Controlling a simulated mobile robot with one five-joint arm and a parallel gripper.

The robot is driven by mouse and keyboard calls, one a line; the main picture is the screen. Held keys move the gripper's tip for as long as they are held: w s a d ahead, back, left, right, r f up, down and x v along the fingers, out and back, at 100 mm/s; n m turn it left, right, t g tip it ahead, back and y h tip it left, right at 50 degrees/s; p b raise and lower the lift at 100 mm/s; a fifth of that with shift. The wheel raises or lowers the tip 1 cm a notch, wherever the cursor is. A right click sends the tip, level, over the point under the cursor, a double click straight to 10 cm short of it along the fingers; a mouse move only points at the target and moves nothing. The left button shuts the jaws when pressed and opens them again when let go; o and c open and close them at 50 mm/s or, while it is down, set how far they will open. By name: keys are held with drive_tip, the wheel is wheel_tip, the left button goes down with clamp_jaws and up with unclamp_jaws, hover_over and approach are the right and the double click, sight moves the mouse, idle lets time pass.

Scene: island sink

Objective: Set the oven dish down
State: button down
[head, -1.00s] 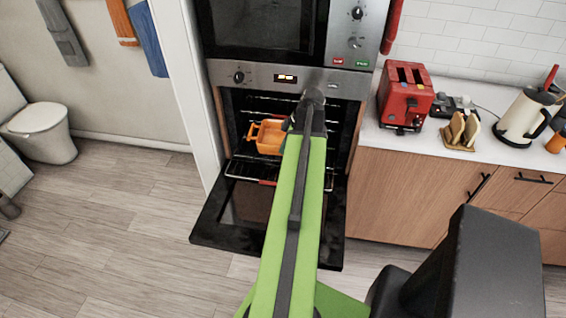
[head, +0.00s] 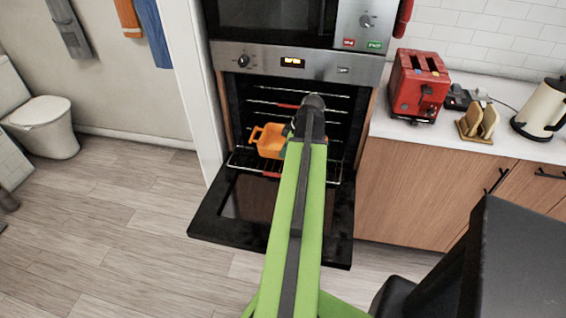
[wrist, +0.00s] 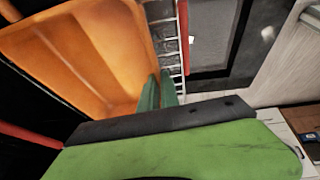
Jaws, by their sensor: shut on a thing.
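The orange oven dish (head: 269,139) is at the mouth of the open oven, above or on the pulled-out wire rack (head: 245,160); I cannot tell whether it touches the rack. In the wrist view the dish (wrist: 85,55) fills the upper left, with its hollow inside showing. My gripper (wrist: 158,92) is shut on the dish's edge, its green fingers at the dish's right side. In the head view my arm hides most of the gripper and the right side of the dish.
The oven door (head: 220,215) is folded down in front of the cavity. More racks (head: 270,103) cross the oven above the dish. A counter with a red toaster (head: 417,85) stands to the right. The floor left of the door is clear.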

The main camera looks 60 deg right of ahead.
wheel_tip(320, 180, down, 3)
drive_tip(key=shift+f+b, duration=0.15)
drive_tip(key=shift+b, duration=0.95)
drive_tip(key=shift+r, duration=0.2)
drive_tip(key=shift+f, duration=0.15)
drive_tip(key=c, duration=1.6)
unclamp_jaws()
